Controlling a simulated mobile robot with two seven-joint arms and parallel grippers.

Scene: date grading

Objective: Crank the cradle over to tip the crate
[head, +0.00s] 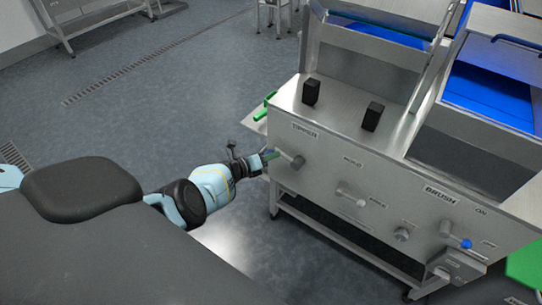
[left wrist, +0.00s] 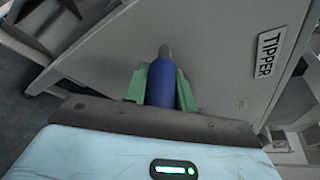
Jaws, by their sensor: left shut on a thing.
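My left gripper (head: 268,156) reaches the left end of the machine's front panel, beside the TIPPER label (head: 305,131). In the left wrist view its green fingers (left wrist: 160,90) are shut on the blue grip of the crank handle (left wrist: 161,76), one on each side. The grey metal end of the crank runs from the grip toward the panel. In the head view the crank's grey hub (head: 297,161) shows just right of the fingers. I cannot make out a crate or the cradle clearly. My right gripper is not in view.
The steel machine (head: 335,175) stands on a wheeled frame. Two black blocks (head: 311,92) (head: 372,116) sit on its top. Open floor (head: 170,110) lies left.

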